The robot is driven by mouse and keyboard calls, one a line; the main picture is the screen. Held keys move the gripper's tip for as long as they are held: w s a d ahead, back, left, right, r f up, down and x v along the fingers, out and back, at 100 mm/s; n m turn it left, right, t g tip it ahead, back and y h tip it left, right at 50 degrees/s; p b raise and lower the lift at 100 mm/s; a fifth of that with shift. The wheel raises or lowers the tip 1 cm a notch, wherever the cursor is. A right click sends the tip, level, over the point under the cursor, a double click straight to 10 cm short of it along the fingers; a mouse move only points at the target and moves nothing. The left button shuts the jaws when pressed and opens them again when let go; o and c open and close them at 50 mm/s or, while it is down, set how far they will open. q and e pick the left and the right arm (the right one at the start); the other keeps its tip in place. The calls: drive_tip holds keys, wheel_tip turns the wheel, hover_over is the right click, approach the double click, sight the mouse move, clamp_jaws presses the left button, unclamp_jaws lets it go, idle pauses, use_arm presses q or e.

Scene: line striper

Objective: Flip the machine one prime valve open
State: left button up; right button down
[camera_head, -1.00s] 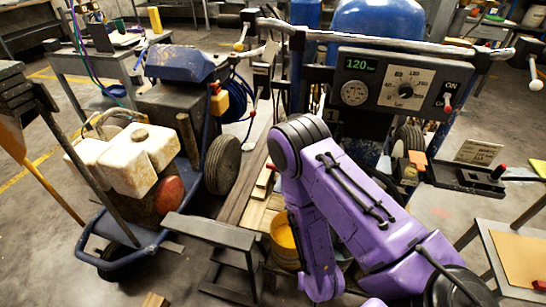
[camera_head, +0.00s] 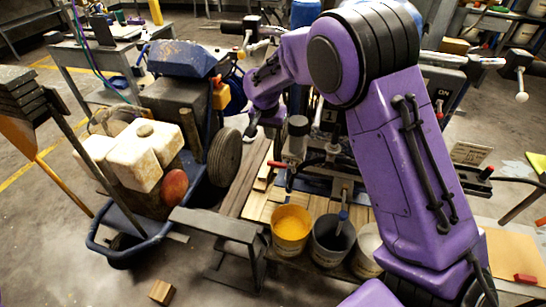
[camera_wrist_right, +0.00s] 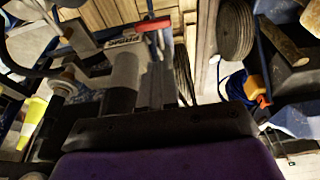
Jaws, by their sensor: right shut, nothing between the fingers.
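Machine one, with a "1" plate (camera_head: 330,115), stands behind my right arm. A small red handle (camera_head: 277,163), which looks like the prime valve lever, sticks out to the left below a grey cylinder (camera_head: 298,135). In the right wrist view the red handle (camera_wrist_right: 152,25) lies crosswise beyond the fingertips, by a small label (camera_wrist_right: 122,40). My right gripper (camera_head: 251,131) points down, left of and above the handle, apart from it. In the wrist view its fingers (camera_wrist_right: 158,75) are shut and empty. My left gripper is not in view.
A yellow-filled bucket (camera_head: 291,228) and a grey bucket (camera_head: 333,240) stand below the handle. A dark bench (camera_head: 225,227) is left of them. A second machine with white tanks (camera_head: 140,160) and a wheel (camera_head: 224,158) stands at left. My right arm hides much of the control panel.

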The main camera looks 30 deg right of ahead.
sight(275, 162)
drive_tip(key=x, duration=0.4)
drive_tip(key=p+x, duration=0.1)
drive_tip(key=x, duration=0.4)
drive_tip(key=a+x, duration=0.1)
drive_tip(key=x, duration=0.3)
drive_tip(key=shift+s+d+f, duration=0.1)
drive_tip(key=shift+s+f, duration=0.25)
drive_tip(key=shift+f, duration=0.2)
drive_tip(key=shift+s+p, duration=0.1)
drive_tip(key=shift+p, duration=0.3)
